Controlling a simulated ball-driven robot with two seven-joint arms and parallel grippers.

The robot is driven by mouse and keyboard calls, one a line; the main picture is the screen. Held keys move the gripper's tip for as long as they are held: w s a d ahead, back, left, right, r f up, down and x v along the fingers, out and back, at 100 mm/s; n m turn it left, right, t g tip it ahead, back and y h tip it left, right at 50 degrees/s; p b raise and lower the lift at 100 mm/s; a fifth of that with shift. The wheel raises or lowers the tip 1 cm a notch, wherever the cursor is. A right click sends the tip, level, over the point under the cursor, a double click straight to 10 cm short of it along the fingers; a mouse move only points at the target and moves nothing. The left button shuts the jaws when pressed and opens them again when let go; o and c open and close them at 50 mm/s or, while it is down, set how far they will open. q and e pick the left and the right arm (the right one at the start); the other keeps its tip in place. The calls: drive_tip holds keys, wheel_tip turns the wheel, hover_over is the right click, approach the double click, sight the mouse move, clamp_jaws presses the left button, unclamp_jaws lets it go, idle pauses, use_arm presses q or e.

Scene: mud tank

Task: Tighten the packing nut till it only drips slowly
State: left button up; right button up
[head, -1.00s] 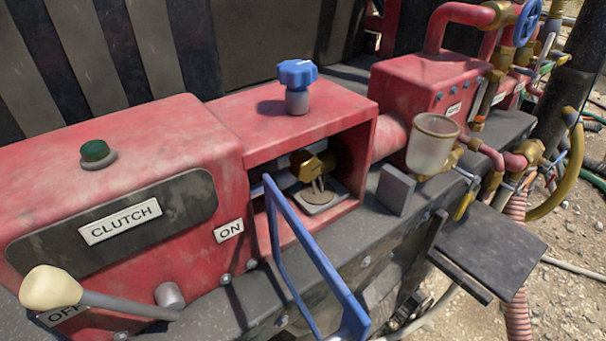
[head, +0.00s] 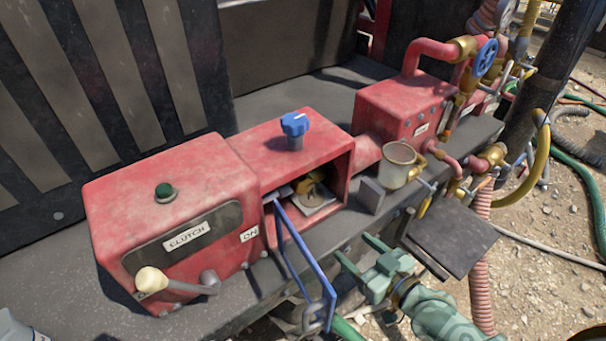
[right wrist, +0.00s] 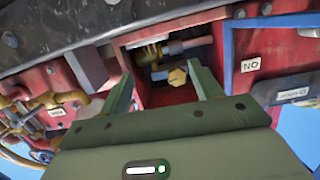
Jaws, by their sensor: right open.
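A brass packing nut (head: 308,182) sits inside the open red housing (head: 325,130), above a small pale plate. The right wrist view shows a brass hex piece (right wrist: 177,76) in the same opening, beside a brass and pinkish pipe. My right gripper (head: 358,250) is green, open and empty. It is outside the housing, to the front right of its opening, apart from the nut. In the right wrist view its fingers (right wrist: 162,78) stand either side of the hex piece, short of it. I cannot make out any drip. My left gripper is not in view.
A blue-framed door (head: 308,265) hangs open in front of the housing. A clutch lever with a cream knob (head: 151,280) is at left. A blue knob (head: 294,124) tops the housing. A cup (head: 397,165), a grey block (head: 371,195) and a dark shelf (head: 452,232) are at right.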

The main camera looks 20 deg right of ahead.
sight(306, 187)
wheel_tip(306, 187, up, 7)
drive_tip(key=a+t+y, duration=0.1)
drive_tip(key=a+t, duration=0.1)
drive_tip(key=x, duration=1.1)
drive_tip(key=p+x, duration=0.1)
drive_tip(key=x, duration=0.4)
drive_tip(key=shift+w+f, duration=0.3)
drive_tip(key=c, duration=1)
